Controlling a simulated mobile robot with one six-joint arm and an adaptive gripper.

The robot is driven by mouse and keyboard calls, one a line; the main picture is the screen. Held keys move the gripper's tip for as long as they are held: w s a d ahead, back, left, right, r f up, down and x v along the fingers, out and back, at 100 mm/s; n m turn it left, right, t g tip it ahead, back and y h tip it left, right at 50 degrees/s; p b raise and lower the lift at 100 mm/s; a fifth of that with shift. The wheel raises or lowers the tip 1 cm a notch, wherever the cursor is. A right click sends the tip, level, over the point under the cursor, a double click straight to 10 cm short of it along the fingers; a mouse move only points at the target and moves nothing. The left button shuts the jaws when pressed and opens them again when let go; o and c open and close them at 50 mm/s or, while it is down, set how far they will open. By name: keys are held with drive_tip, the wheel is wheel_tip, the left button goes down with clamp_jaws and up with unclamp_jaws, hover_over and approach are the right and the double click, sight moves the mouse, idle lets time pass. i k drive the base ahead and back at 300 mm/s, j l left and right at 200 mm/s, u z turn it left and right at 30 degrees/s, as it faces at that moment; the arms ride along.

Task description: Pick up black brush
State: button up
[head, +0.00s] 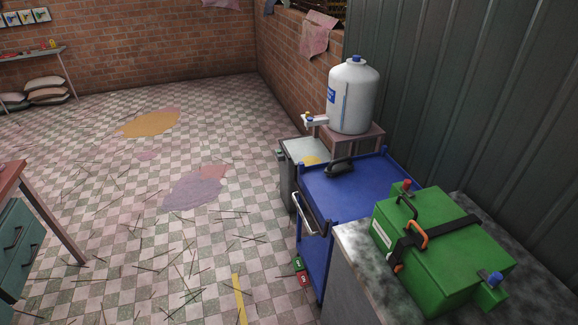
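A dark object with a raised handle, which looks like the black brush (340,167), lies on the top of the blue cart (375,182), near its back left edge. It is small in the head view, and its bristles cannot be made out. My gripper is not in view.
A white tank (353,97) stands on a stand behind the cart. A green box (440,250) with a black strap sits on a grey worktop (360,245) in front of it. Corrugated wall closes off the right. Checkered floor to the left is open, strewn with thin sticks.

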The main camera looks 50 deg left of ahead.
sight(335, 166)
drive_tip(key=u, duration=1.5)
drive_tip(key=i+j+u, duration=0.4)
drive_tip(key=i+j, duration=0.25)
drive_tip(key=i+j+u, duration=0.35)
drive_tip(key=i+j, duration=0.2)
drive_tip(key=i, duration=0.2)
drive_tip(key=i+j+z, duration=0.15)
drive_tip(key=i, duration=0.35)
drive_tip(key=i+z, duration=0.15)
drive_tip(key=i, duration=0.3)
drive_tip(key=i+j+z, duration=0.15)
drive_tip(key=i, duration=0.35)
drive_tip(key=i+j+z, duration=0.1)
drive_tip(key=i+j, duration=0.25)
drive_tip(key=i+l+z, duration=0.1)
drive_tip(key=z, duration=0.35)
drive_tip(key=i+z, duration=0.3)
drive_tip(key=z, duration=0.15)
drive_tip(key=i+z, duration=0.25)
drive_tip(key=z, duration=0.2)
drive_tip(key=i+j+z, duration=0.15)
drive_tip(key=z, duration=0.3)
drive_tip(key=i+j+z, duration=0.2)
drive_tip(key=z, duration=0.3)
